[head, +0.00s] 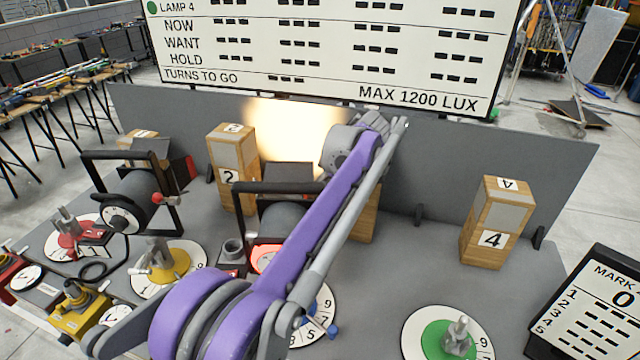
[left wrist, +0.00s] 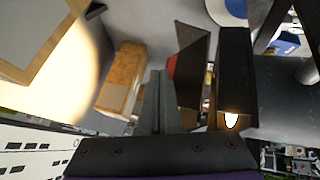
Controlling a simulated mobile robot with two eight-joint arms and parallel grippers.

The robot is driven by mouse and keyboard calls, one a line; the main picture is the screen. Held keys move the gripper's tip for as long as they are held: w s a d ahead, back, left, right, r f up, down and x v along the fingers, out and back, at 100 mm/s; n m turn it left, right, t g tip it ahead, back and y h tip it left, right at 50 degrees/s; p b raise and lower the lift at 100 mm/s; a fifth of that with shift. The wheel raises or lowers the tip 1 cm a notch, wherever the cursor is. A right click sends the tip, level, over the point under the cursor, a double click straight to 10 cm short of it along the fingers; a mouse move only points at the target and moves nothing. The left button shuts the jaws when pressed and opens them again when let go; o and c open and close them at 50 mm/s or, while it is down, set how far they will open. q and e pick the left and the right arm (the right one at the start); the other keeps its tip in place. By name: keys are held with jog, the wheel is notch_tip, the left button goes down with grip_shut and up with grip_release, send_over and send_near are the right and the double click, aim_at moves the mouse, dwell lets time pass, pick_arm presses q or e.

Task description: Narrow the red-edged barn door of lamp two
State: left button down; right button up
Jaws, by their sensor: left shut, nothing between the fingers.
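A black lamp (head: 280,215) with a dark top flap (head: 288,171) stands mid-table, partly behind my purple left arm. No number shows on it; I cannot confirm it is lamp two. In the left wrist view, a dark barn door panel (left wrist: 192,65) with a red edge (left wrist: 172,67) is just beyond and right of my left gripper (left wrist: 157,78). The gripper is shut and empty; I cannot tell whether it touches the panel. In the head view the fingers are hidden behind my wrist. My right gripper is out of view.
Wooden blocks marked 2 (head: 229,180) and 4 (head: 483,240) stand before the grey backboard (head: 425,165). Dials (head: 450,345) line the table front. The table is clear around block 4.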

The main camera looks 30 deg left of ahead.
pick_arm(q)
jog(key=shift+s+a, duration=0.2)
jog(key=shift+s, duration=0.15)
dwell(0.3)
jog(key=shift+s+a, duration=0.15)
jog(key=shift+w, duration=0.65)
jog(key=shift+s+p, duration=0.1)
jog(key=shift+p, duration=0.2)
